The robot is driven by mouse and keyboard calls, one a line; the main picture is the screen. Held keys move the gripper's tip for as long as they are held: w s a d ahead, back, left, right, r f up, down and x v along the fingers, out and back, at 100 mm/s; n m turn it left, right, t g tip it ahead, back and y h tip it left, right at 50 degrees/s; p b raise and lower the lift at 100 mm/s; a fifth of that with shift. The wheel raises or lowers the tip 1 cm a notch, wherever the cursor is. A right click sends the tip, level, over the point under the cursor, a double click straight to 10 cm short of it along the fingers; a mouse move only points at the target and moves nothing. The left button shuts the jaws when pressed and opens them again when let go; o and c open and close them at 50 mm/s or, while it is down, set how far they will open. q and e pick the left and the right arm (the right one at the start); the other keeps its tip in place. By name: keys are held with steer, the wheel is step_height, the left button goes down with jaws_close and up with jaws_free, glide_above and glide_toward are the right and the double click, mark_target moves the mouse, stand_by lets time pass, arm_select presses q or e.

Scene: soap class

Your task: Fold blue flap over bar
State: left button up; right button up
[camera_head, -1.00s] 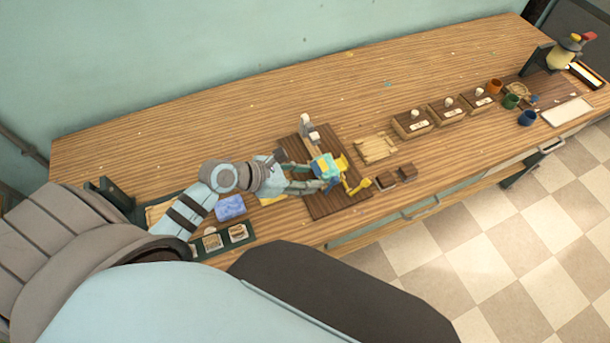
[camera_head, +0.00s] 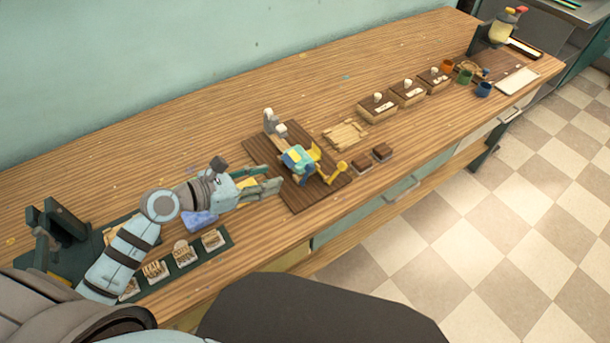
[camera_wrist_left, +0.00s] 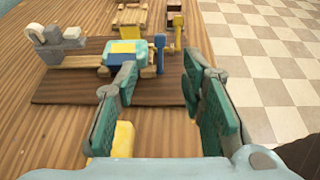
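A teal-blue wrap with yellow parts (camera_head: 298,159) lies on a dark wooden board (camera_head: 306,197). In the left wrist view the teal wrap (camera_wrist_left: 122,60) covers most of a block, with a yellow patch on top. A narrow upright blue piece (camera_wrist_left: 160,55) stands at its right end. I cannot tell which part is the blue flap, and the bar itself is mostly hidden. My right gripper is not in view.
A grey clamp-like fixture (camera_head: 273,122) stands at the board's back. A yellow stamp-like piece (camera_head: 338,171) and small brown blocks (camera_head: 372,156) sit to the right. A blue cloth-like piece (camera_head: 199,219) and a dark green tray (camera_head: 222,244) lie left. The back of the table is clear.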

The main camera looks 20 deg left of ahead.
mark_target(308, 167)
arm_select(q)
steer(key=x, duration=1.2)
steer(key=shift+r+b, duration=0.1)
steer(key=shift+b, duration=0.3)
steer(key=shift+x, duration=0.8)
steer(key=shift+w+d, duration=0.1)
steer(key=shift+w, duration=0.05)
steer(key=shift+c, duration=0.6)
jaws_close()
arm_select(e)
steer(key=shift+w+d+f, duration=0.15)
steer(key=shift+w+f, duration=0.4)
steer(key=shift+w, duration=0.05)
